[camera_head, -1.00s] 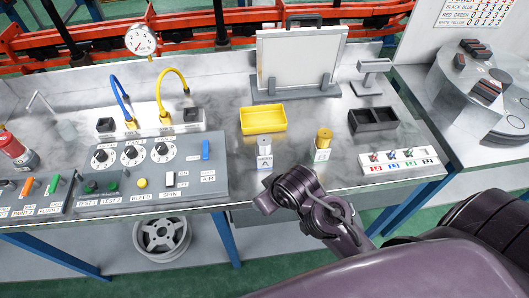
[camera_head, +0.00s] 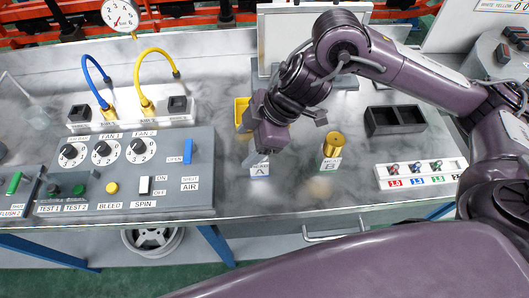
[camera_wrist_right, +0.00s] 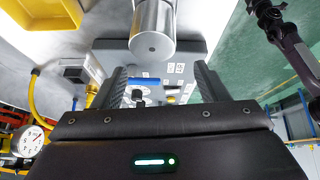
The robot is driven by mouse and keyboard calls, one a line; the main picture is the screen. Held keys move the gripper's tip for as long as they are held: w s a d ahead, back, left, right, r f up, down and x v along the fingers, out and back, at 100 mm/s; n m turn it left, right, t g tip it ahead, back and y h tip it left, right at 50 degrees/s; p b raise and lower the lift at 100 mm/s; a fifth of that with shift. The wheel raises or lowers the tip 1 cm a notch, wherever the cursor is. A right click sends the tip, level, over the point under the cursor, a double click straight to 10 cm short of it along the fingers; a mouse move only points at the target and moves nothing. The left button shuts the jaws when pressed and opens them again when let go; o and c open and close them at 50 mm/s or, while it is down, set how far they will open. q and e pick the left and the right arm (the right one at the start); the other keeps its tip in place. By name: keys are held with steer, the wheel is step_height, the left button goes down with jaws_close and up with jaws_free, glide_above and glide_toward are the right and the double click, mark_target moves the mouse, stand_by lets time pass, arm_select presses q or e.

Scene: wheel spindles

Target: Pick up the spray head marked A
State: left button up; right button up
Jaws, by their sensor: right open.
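The spray head marked A is a silver cylinder (camera_wrist_right: 153,28) at the top of the right wrist view, just beyond my fingertips and roughly centred between them. In the head view my right gripper (camera_head: 252,155) hangs over its spot and hides most of it; the white label block A (camera_head: 260,169) shows below the gripper. My right gripper is open and empty, its two dark fingers apart in the wrist view (camera_wrist_right: 160,78). Spray head B (camera_head: 333,143), with a gold top, stands upright to the right. My left gripper is not in view.
A yellow tray (camera_head: 241,107) is partly behind my right gripper, near a framed white board. The grey control panel (camera_head: 130,168) is to the left. Bench around B is clear.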

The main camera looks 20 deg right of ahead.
steer(key=d+m+h, duration=0.1)
steer(key=d, duration=0.4)
steer(key=shift+g, duration=0.4)
steer(key=x, duration=0.2)
steer(key=b+x, duration=0.1)
steer(key=x, duration=0.1)
steer(key=b+x, duration=0.1)
steer(key=x, duration=0.2)
steer(key=shift+s, duration=0.3)
steer(key=shift+w+a+f, duration=0.1)
steer(key=shift+a+f, duration=0.05)
steer(key=shift+f, duration=0.2)
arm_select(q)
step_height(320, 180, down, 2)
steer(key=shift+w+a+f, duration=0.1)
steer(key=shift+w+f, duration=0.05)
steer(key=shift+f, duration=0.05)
arm_select(e)
steer(key=c, duration=1.3)
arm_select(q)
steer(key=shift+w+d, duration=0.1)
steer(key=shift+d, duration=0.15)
arm_select(e)
steer(key=shift+c, duration=0.5)
